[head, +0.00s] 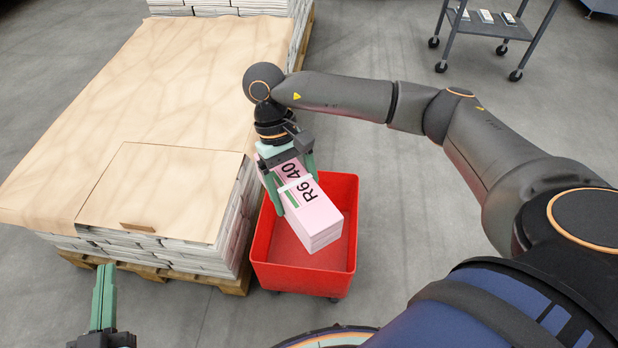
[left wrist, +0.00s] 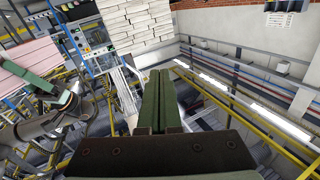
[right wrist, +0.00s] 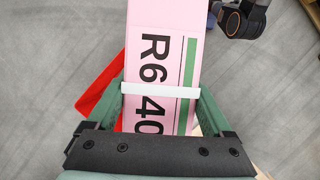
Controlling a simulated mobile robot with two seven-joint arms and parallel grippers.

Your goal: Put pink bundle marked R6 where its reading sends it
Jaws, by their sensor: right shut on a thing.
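The pink bundle (head: 318,216) is marked "R6 40" in black, with a green stripe and a white strap around it. It also fills the middle of the right wrist view (right wrist: 165,30). My right gripper (head: 292,182) is shut on it, one green finger on each side. The bundle is tilted, above the red wheeled bin (head: 305,279), whose visible floor looks empty; its far part is hidden by the bundle and gripper. A red piece of the bin shows in the right wrist view (right wrist: 102,85). My left gripper (head: 104,297) is shut and empty at the lower left.
A pallet stack of newspapers (head: 190,262) covered with brown sheets (head: 150,110) stands left of the bin, close to it. A grey trolley (head: 490,28) with small items on top stands at the back right. Open grey floor (head: 400,240) lies right of the bin.

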